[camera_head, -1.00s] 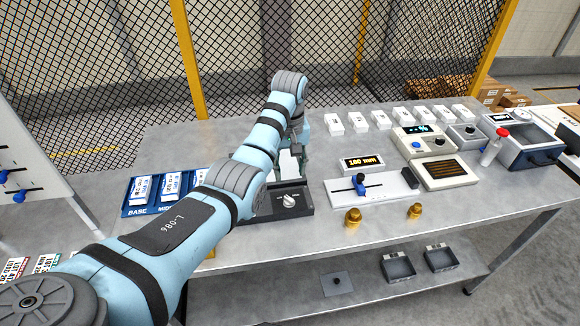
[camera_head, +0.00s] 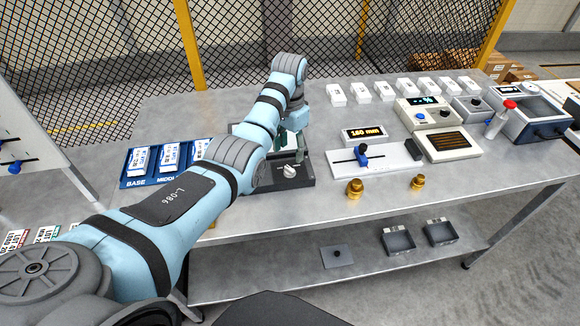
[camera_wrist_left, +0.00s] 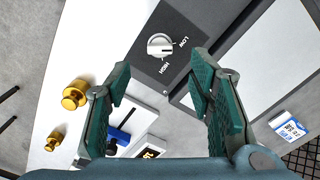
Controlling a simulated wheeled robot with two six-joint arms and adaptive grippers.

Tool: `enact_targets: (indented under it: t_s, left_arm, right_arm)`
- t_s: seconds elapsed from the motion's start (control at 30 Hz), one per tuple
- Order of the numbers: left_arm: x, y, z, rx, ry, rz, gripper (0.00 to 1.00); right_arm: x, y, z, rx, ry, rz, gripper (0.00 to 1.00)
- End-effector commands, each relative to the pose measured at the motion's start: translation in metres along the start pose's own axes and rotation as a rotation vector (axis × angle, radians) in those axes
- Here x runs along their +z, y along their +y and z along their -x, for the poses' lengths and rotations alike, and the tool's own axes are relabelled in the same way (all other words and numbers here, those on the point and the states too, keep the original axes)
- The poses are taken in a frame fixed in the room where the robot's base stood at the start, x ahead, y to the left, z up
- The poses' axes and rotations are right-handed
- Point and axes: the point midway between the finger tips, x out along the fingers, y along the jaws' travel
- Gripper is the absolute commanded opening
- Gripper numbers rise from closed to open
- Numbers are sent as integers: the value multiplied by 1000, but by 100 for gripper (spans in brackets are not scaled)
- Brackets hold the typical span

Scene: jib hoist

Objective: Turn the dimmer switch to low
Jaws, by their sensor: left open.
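The dimmer switch is a dark panel (camera_head: 303,181) with a round white knob (camera_head: 290,171) on the bench. In the left wrist view the knob (camera_wrist_left: 160,45) shows near the top, with the printed words LOW and HIGH beside it. My left gripper (camera_wrist_left: 162,88) is open, its two green finger pads apart with nothing between them. The knob lies beyond the fingertips, apart from them. In the head view the left gripper (camera_head: 291,150) hangs just behind the knob, partly hidden by my arm. My right gripper is not in view.
Right of the dimmer stand a slider plate (camera_head: 392,165) with a blue knob, a 180 mm display (camera_head: 363,134) and brass weights (camera_head: 355,188). Blue trays (camera_head: 133,180) with white boxes stand left. A mesh fence (camera_head: 240,60) is behind the bench.

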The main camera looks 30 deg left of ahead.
Motion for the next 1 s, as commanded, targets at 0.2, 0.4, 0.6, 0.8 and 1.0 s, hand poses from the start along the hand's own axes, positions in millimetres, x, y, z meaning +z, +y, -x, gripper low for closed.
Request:
enact_targets:
  t_s: [0.2,0.4,0.6,0.8,1.0]
  left_arm:
    - [0,1,-55,1,-1,1,48]
    - [0,0,-70,0,1,1,48]
    - [0,0,-70,0,1,1,47]
    - [0,0,-70,0,1,2,15]
    - [0,0,-67,1,0,39,0]
  right_arm:
    - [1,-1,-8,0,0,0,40]
    - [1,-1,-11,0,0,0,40]
    - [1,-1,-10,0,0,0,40]
    - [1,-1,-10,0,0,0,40]
    - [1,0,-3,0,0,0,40]
